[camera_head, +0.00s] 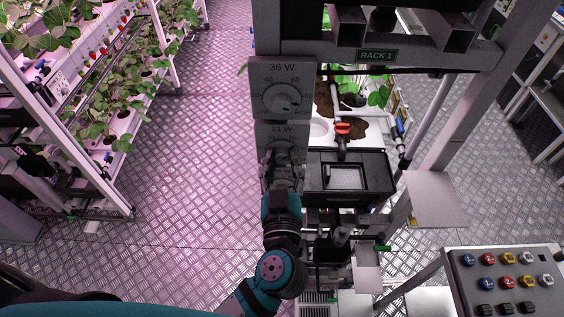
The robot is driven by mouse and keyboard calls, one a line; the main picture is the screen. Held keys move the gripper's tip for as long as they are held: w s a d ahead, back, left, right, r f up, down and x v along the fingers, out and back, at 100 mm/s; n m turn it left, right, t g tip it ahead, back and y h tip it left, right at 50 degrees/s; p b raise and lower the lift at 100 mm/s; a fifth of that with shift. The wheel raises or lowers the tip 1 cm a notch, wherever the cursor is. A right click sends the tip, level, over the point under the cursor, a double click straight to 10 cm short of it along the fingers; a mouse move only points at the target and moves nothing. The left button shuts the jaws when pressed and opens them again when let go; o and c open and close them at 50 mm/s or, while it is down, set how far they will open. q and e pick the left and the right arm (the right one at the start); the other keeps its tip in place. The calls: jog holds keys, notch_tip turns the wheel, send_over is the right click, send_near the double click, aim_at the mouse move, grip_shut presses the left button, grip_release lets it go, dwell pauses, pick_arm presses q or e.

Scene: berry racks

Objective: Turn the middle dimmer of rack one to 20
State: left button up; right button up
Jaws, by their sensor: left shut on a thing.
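Rack one carries a green "RACK 1" sign (376,55). Any further dimmer below is hidden by my arm. My right gripper is not in view.
A black tray box (347,176) and a red-handled valve (342,129) sit just right of the dimmers. A button panel (505,281) stands at the lower right. A plant rack (110,150) is at left. The metal floor (195,150) between is clear.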

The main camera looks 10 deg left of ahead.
pick_arm(q)
grip_shut()
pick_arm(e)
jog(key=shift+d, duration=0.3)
pick_arm(q)
jog(key=shift+n, duration=0.3)
jog(key=n, duration=0.5)
jog(key=shift+n, duration=0.4)
jog(key=n, duration=0.7)
jog(key=shift+r+n, duration=0.1)
jog(key=shift+n, duration=0.3)
jog(key=n, duration=0.3)
jog(key=shift+n+h, duration=0.3)
jog(key=n, duration=0.2)
jog(key=shift+n, duration=0.3)
jog(key=n+b, duration=0.2)
jog(key=n, duration=0.4)
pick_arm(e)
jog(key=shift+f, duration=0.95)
